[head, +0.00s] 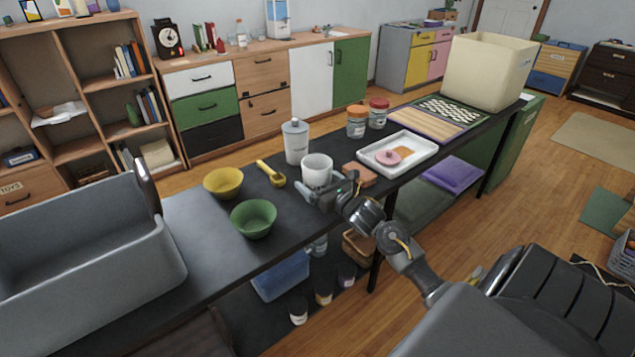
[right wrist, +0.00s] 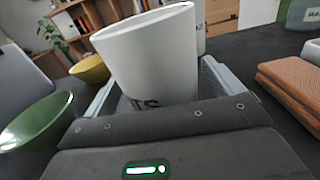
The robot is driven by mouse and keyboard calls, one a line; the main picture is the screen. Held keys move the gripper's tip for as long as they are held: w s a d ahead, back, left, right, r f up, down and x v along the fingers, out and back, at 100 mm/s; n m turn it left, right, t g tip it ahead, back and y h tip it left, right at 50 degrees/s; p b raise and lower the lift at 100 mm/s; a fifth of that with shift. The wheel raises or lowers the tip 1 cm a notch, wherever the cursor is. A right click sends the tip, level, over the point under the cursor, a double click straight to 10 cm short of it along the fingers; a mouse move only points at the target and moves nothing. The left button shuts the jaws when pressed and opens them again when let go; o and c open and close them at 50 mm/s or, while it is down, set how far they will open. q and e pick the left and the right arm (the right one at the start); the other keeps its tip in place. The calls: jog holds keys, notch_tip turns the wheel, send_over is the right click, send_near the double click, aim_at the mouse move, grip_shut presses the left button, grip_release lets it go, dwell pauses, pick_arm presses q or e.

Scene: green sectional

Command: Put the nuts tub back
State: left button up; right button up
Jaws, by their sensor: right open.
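The nuts tub (head: 317,166) is a white, open-topped cylinder standing upright on the dark table. In the right wrist view the tub (right wrist: 152,55) fills the middle, with the letters "TS" low on its near side. My right gripper (head: 326,190) is open, with its fingers (right wrist: 155,90) to either side of the tub's lower part. I cannot tell whether either finger touches it. The tub's base is hidden behind the gripper body. My left gripper is not in view.
A green bowl (head: 253,218), yellow bowl (head: 223,182) and yellow scoop (head: 271,173) lie left of the tub. A white canister (head: 295,142) stands behind. Brown blocks (head: 358,174) and a white tray (head: 414,160) are to the right. A grey bin (head: 90,270) occupies the left end.

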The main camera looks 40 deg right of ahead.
aim_at(325, 186)
jog(key=shift+r, duration=0.2)
jog(key=s, duration=0.3)
jog(key=shift+f, duration=0.15)
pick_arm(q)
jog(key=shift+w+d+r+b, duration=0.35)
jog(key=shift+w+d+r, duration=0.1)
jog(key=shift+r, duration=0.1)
pick_arm(e)
jog(key=s, duration=0.9)
jog(key=shift+a, duration=0.15)
